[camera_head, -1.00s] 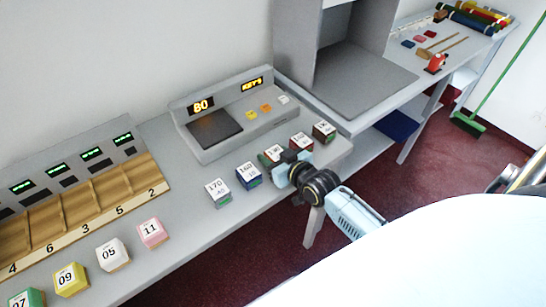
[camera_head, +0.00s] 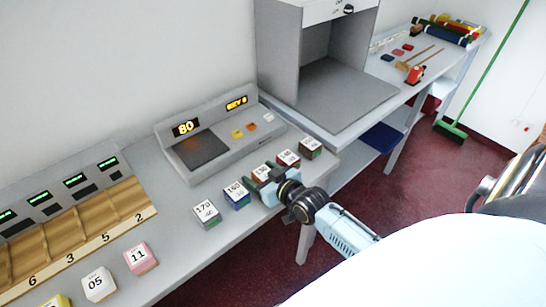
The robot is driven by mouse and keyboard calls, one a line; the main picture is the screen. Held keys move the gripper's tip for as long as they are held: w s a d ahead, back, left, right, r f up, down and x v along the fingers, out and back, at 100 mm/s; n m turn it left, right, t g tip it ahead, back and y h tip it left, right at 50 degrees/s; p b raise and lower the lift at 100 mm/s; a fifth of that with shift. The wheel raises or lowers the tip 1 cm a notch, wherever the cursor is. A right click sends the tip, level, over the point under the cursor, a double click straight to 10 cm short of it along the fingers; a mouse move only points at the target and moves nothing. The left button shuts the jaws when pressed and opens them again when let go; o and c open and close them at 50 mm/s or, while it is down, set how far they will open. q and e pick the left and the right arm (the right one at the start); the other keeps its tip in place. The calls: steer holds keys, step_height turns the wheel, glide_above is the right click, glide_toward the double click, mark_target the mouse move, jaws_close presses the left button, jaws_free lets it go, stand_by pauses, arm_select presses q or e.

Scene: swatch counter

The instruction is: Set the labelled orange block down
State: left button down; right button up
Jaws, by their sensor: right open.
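My right gripper (camera_head: 266,188) is open at the front edge of the counter, beside a white-topped block (camera_head: 262,170) that seems to read 130. No block shows clearly as orange. The row also holds a grey block (camera_head: 206,213) marked 170, a blue block (camera_head: 237,194) marked 160, a red-sided block (camera_head: 288,159) and a dark brown block (camera_head: 311,147). My left gripper is not in view.
A grey console (camera_head: 215,140) with a dark pad and a display reading 80 stands behind the row. A wooden slotted rack (camera_head: 95,224) is at left, with pink (camera_head: 140,257) and white (camera_head: 98,283) blocks before it. Counter between pink and grey blocks is clear.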

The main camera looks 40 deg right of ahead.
steer(key=a+p+v, duration=0.1)
steer(key=v, duration=1)
steer(key=shift+s+d, duration=0.3)
steer(key=shift+d, duration=0.2)
steer(key=shift+r, duration=0.1)
stand_by(1.4)
